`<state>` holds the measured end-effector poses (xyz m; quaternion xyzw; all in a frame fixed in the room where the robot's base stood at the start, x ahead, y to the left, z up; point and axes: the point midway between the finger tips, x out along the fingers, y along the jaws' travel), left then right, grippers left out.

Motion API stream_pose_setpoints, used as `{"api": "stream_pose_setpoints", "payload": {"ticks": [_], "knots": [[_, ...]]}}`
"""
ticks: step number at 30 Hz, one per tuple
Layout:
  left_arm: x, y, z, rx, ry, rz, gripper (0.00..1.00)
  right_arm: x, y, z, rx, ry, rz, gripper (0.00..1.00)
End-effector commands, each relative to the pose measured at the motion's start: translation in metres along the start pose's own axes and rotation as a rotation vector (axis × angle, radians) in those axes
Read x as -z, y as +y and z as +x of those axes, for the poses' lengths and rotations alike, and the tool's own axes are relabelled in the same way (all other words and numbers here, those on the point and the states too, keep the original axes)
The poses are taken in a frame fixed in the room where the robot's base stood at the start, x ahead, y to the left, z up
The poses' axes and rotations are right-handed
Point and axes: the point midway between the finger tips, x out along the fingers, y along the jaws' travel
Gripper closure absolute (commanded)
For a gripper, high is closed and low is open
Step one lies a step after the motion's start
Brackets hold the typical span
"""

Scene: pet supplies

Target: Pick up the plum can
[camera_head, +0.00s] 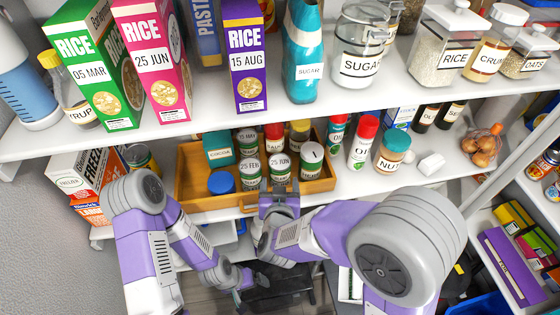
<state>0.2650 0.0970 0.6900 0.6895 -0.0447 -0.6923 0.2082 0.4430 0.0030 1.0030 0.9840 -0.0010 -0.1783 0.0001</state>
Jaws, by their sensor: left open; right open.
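No label that I can read says plum, so I cannot tell which can is the plum can. Several small cans and jars stand in a wooden tray (196,205) on the middle shelf, including a can marked 25 FEB (250,172) and a can marked 25 JUN (280,170). My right gripper (279,192) is open at the tray's front edge, just below the 25 JUN can. Its arm hides part of the tray front. My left gripper (262,283) is open and low, below the shelf, apart from the cans.
Rice boxes (90,65), a blue sugar bag (302,50) and glass jars fill the upper shelf above the tray. Bottles and a brown jar (392,152) stand right of the tray. A dark can (141,158) and a box (88,180) stand left.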

Motion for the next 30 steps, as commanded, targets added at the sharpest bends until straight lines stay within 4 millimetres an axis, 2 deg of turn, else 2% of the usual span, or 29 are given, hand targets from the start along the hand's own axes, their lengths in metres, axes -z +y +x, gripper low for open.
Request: {"api": "stream_pose_setpoints", "payload": {"ticks": [8,15,18,26,30], "knots": [[-0.001,-0.003,0.007,0.0,-0.003,0.0,0.02,0.001,-0.001,0.026,0.0,0.004,0.0,0.25],[0.0,-0.006,0.015,0.0,-0.002,0.0,0.02,0.002,0.001,0.062,-0.001,0.003,0.0,0.25],[0.0,-0.006,0.017,0.0,-0.002,0.0,0.02,0.003,0.0,0.071,0.001,0.003,-0.001,0.25],[0.0,-0.006,0.016,0.0,-0.002,0.0,0.02,0.004,0.0,0.074,0.002,0.003,-0.001,0.25],[0.0,-0.006,0.016,0.0,-0.002,0.0,0.02,0.004,0.0,0.074,0.002,0.003,0.0,0.45]]}}
